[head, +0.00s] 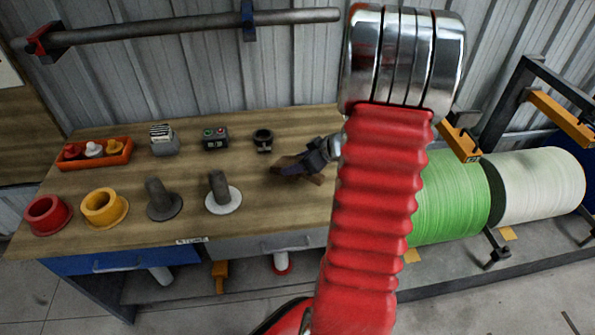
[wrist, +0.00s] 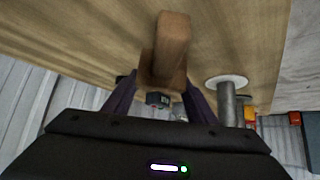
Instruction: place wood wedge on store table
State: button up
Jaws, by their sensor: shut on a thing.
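The wood wedge (wrist: 172,45) is a brown block between the two dark fingers of my gripper (wrist: 160,82) in the wrist view. My gripper is shut on it. In the head view my gripper (head: 311,163) is low over the right part of the wooden table (head: 240,165), and the brown wedge (head: 288,170) shows at its fingers. I cannot tell whether the wedge touches the tabletop. My red arm hides the table's right end.
A grey post on a white disc (head: 221,194) stands left of my gripper, a dark ring-shaped item (head: 262,137) behind it. Green roll (head: 455,195) is right.

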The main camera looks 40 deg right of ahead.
jog(key=shift+f, duration=1.85)
jog(key=o, duration=1.2)
jog(key=shift+f, duration=0.1)
jog(key=shift+o, duration=0.2)
notch_tip(320, 180, up, 9)
send_over(319, 178)
jog(key=shift+d+f, duration=0.15)
jog(key=shift+d, duration=0.25)
